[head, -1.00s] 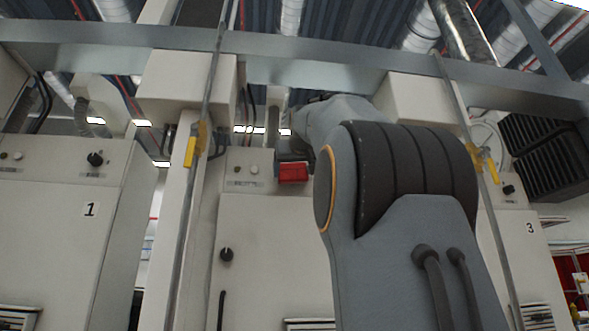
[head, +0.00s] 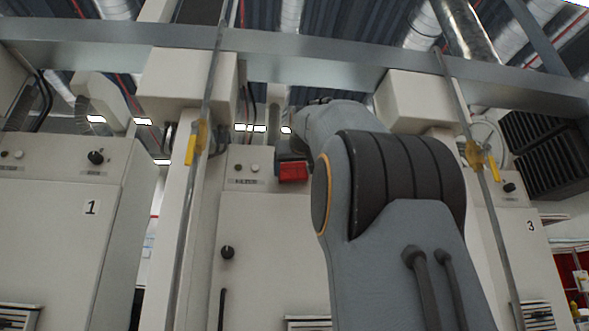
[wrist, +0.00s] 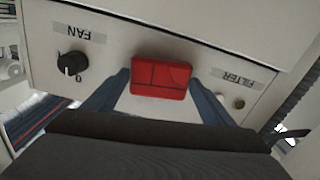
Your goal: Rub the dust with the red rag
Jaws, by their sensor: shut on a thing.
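The red rag (head: 293,172) is a small red block-like pad in front of the upper panel of the middle cabinet (head: 272,250). In the wrist view the red rag (wrist: 161,78) sits between the two blue-grey fingers of my gripper (wrist: 163,92), which is shut on it. The rag is close to the panel, between the FAN knob (wrist: 72,64) and the FILTER label (wrist: 229,79). I cannot tell whether it touches the panel. In the head view my arm hides most of my gripper (head: 291,160). I cannot make out any dust.
Cabinet 1 (head: 62,225) stands at the left and cabinet 3 (head: 521,205) at the right. A grey beam (head: 300,70) crosses above. Upright rods with yellow handles (head: 192,149) stand in front of the cabinets. A small knob (wrist: 238,102) lies below the FILTER label.

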